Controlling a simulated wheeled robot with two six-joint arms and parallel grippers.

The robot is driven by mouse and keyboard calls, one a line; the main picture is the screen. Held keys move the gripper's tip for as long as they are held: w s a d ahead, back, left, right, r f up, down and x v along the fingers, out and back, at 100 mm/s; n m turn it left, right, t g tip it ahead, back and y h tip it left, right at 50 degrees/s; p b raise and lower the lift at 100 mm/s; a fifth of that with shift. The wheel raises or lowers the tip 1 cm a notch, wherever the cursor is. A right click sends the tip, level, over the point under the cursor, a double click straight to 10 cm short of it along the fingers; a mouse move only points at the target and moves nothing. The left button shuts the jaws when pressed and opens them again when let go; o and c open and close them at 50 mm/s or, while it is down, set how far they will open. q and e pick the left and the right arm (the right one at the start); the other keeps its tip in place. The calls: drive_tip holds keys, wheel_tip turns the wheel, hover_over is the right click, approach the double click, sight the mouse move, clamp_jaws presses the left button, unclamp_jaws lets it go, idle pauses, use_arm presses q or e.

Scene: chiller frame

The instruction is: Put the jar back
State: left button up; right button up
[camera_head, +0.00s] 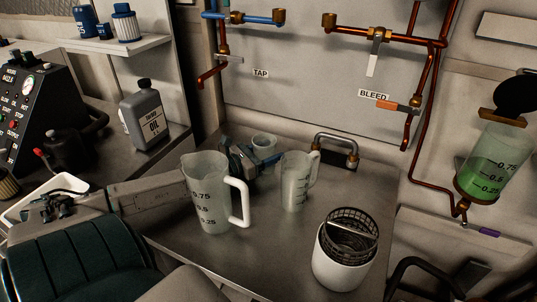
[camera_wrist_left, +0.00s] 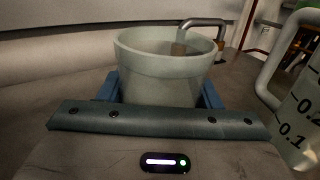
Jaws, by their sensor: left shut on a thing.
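The jar (camera_head: 264,142) is a small, pale, translucent cup with a thick rim, near the back of the metal counter. My left gripper (camera_head: 262,160) is shut on it, with blue fingers on both sides. In the left wrist view the jar (camera_wrist_left: 163,70) stands upright between the fingers (camera_wrist_left: 160,92). Its lower part is hidden by the gripper, so I cannot tell whether it touches the counter. In the head view, the large jug hides part of my left arm. My right gripper is not in view.
A large measuring jug (camera_head: 207,205) stands in front of my left arm. A smaller jug (camera_head: 296,183) stands close right of the jar. A white canister with a mesh basket (camera_head: 342,262) is at front right. A metal handle (camera_head: 337,146) is behind. Copper pipes (camera_head: 385,38) run along the wall.

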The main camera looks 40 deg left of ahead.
use_arm(q)
drive_tip(key=shift+f, duration=0.1)
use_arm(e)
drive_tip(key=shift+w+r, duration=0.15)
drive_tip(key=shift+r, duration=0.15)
use_arm(q)
drive_tip(key=o, duration=1.1)
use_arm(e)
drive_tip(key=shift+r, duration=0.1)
use_arm(q)
drive_tip(key=p+v, duration=0.2)
drive_tip(key=v, duration=0.2)
drive_tip(key=shift+s+p, duration=0.3)
drive_tip(key=shift+s, duration=0.05)
drive_tip(key=p+v, duration=0.1)
drive_tip(key=v, duration=0.1)
drive_tip(key=p+v, duration=0.2)
drive_tip(key=v, duration=0.1)
drive_tip(key=shift+s+a+r, duration=0.1)
drive_tip(key=shift+s+r, duration=0.1)
drive_tip(key=shift+r, duration=0.05)
drive_tip(key=shift+p+v, duration=0.4)
drive_tip(key=shift+v, duration=0.55)
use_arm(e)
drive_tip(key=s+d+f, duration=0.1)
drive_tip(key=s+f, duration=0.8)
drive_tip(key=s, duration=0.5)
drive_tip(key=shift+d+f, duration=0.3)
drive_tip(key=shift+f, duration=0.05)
